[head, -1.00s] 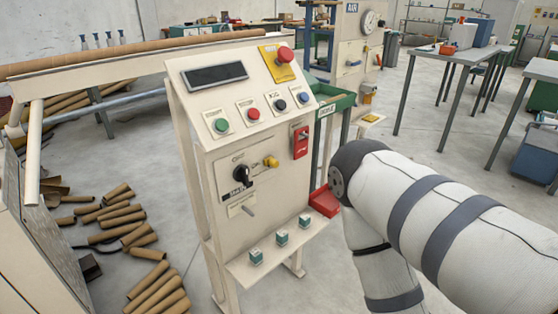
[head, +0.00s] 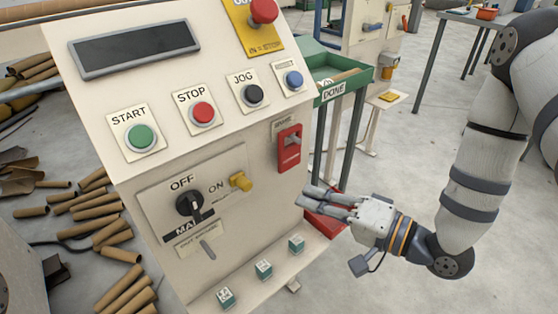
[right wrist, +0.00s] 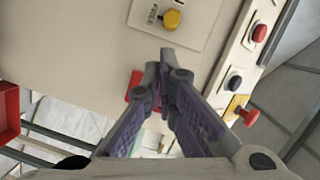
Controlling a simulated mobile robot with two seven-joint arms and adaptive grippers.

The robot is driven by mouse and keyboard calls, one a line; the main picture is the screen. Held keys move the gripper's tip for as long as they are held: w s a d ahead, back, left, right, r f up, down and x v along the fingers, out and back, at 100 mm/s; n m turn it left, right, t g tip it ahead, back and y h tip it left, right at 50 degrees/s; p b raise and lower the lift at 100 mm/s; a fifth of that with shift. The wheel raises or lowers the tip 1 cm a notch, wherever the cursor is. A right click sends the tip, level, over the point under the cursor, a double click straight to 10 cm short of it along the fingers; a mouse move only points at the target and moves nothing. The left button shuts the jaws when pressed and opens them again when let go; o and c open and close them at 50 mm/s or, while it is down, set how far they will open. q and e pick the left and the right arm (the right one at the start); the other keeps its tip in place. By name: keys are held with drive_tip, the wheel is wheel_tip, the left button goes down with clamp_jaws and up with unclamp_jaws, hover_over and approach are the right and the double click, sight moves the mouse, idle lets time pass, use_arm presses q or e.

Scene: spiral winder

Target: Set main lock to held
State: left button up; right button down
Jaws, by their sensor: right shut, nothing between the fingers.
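The main switch (head: 189,205) on the cream panel is a black rotary handle between OFF and ON marks, with a partly covered label below. To its right is a yellow knob (head: 241,181), which also shows in the right wrist view (right wrist: 172,19) beside lettering that seems to read FREE. I take this knob to be the main lock. My right gripper (head: 306,197) is shut and empty, to the right of the knob and lower, apart from it. In the right wrist view its fingertips (right wrist: 164,60) point toward the panel below the knob. My left gripper is out of view.
A red holder (head: 289,148) sits on the panel above my right gripper. START, STOP, JOG and blue buttons and a red mushroom button (head: 263,11) are above. A small shelf with teal blocks (head: 264,268) juts out below. A green DONE tray (head: 340,85) stands behind.

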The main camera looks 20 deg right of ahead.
sight(232, 181)
drive_tip(key=shift+w+r, duration=0.15)
drive_tip(key=shift+r, duration=0.4)
drive_tip(key=x, duration=1)
drive_tip(key=shift+d+r+b, duration=0.1)
drive_tip(key=shift+r+b, duration=0.05)
drive_tip(key=shift+b, duration=0.25)
drive_tip(key=a, duration=0.1)
drive_tip(key=s+a, duration=0.1)
drive_tip(key=a, duration=0.1)
drive_tip(key=a+p, duration=0.1)
drive_tip(key=shift+s+a, duration=0.35)
drive_tip(key=shift+a, duration=0.05)
